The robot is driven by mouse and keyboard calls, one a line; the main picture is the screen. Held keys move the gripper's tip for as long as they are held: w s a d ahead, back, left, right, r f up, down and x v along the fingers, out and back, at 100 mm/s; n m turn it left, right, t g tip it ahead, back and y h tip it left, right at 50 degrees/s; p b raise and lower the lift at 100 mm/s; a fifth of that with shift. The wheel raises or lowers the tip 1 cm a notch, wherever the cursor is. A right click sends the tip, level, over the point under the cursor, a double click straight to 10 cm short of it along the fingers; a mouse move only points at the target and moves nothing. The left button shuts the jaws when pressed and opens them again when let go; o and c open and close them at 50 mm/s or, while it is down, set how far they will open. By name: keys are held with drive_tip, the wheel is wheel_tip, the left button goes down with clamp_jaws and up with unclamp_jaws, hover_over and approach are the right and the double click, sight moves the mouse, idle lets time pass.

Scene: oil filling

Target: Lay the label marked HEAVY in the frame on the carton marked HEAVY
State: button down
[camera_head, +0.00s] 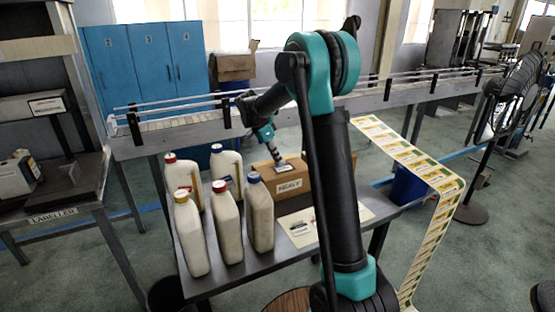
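The brown carton (316,177) marked HEAVY (289,186) on its front stands on the grey table. My gripper (276,160) points down at the carton's top, near its left part. A small pale patch with dark marks (284,168) shows at the gripper's tips, on or just above the carton top. I cannot tell whether it is the label or part of the frame, or whether the fingers are shut on it. A pale sheet (285,222) with small label-like patches lies on the table in front of the carton. My arm hides the right part of the carton and sheet.
Several white bottles (227,230) with red, blue and yellow caps crowd the table's left side, close to the carton. A conveyor (190,121) runs behind. A long strip of printed labels (420,167) hangs at the right. A bench marked LABELLER (52,216) stands left.

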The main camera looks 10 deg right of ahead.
drive_tip(key=c, duration=1.6)
unclamp_jaws()
drive_tip(key=shift+c, duration=0.2)
drive_tip(key=o, duration=0.4)
drive_tip(key=shift+r, duration=0.1)
drive_tip(key=shift+r, duration=3.9)
